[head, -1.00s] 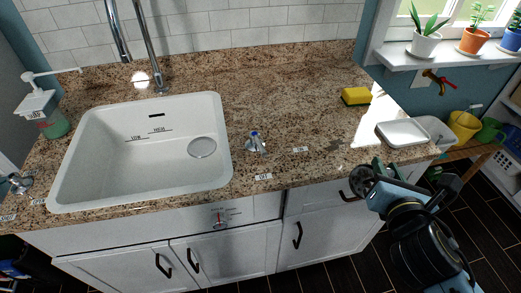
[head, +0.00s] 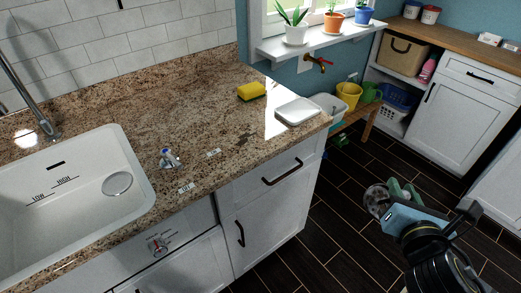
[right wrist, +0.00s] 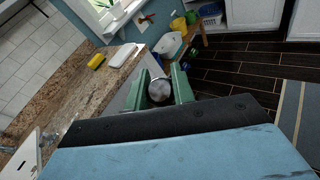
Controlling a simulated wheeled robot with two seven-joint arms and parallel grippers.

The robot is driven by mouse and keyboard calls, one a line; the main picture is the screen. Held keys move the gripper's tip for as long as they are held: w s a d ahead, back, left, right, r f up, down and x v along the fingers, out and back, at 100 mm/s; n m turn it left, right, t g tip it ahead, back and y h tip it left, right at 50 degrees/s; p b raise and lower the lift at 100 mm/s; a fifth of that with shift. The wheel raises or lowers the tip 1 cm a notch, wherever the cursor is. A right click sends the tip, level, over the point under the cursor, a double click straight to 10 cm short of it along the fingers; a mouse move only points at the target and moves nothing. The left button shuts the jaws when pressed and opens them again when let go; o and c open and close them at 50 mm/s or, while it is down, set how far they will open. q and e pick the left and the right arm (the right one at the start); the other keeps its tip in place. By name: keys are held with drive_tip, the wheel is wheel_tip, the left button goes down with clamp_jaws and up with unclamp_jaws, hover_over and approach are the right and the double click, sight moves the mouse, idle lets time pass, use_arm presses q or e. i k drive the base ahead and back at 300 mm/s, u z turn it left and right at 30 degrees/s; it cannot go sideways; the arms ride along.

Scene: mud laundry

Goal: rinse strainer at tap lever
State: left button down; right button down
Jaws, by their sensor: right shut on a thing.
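My right gripper (head: 391,200) has green fingers and is shut on a small round metal strainer (head: 377,198), held over the dark floor beyond the counter's right end. In the right wrist view the strainer (right wrist: 160,90) sits between the two green fingers (right wrist: 161,88); its handle is hidden. A small chrome lever with a blue top (head: 168,158) stands on the counter right of the white sink (head: 140,205). A brass tap with a red lever (head: 318,63) is on the blue wall under the window sill. The left gripper is out of view.
A yellow sponge (head: 251,91) and a white dish (head: 297,111) lie on the granite counter (head: 200,115). The dark floor (head: 345,220) is open.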

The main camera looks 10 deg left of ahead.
sight(166, 153)
drive_tip(key=k, duration=0.35)
drive_tip(key=u, duration=1.05)
drive_tip(key=i, duration=0.5)
drive_tip(key=z, duration=0.05)
